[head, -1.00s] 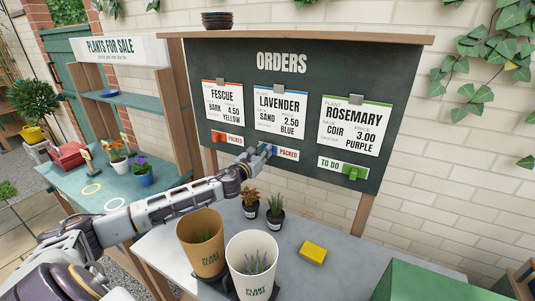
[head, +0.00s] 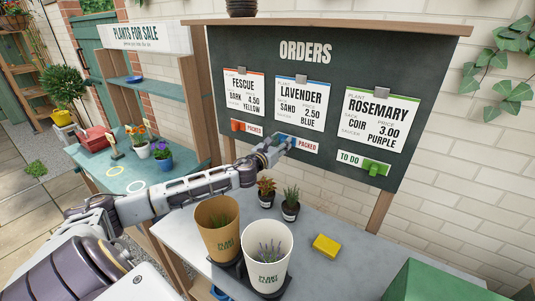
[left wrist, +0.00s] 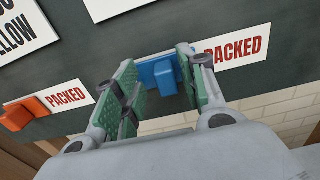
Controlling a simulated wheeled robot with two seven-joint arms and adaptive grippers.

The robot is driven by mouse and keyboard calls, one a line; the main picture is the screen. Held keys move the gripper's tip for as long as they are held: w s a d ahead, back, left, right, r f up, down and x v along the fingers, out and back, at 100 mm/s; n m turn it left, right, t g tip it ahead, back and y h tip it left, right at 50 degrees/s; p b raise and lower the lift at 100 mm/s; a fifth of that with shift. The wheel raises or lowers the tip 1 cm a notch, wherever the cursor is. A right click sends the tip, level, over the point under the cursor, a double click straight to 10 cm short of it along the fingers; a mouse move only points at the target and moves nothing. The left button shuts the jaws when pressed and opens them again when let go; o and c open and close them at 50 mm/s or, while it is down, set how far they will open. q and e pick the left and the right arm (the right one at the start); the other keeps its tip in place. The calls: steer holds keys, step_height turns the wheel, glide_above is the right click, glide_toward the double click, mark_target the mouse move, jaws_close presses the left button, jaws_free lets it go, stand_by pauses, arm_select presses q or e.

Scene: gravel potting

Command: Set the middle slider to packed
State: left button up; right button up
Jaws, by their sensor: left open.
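The middle slider has a blue knob (left wrist: 165,75) at the left end of its track under the LAVENDER card, with the word PACKED showing to its right. In the head view the blue knob (head: 287,140) is partly hidden by my left gripper (head: 279,144). In the left wrist view my left gripper (left wrist: 157,72) is open, with its green-padded fingers on either side of the knob. The right finger looks close to the knob; I cannot tell whether it touches. My right gripper is not in view.
The orange slider (head: 238,126) shows PACKED and the green slider (head: 374,167) shows TO DO on the orders board (head: 305,75). Below my arm stand a tan pot (head: 217,235), a white pot (head: 266,265), two small potted plants and a yellow sponge (head: 326,245).

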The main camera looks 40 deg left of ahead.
arm_select(q)
steer(key=s, duration=0.8)
steer(key=shift+s+d, duration=0.25)
steer(key=shift+s, duration=0.15)
stand_by(1.0)
steer(key=shift+s, duration=1.35)
steer(key=shift+s, duration=0.1)
stand_by(0.7)
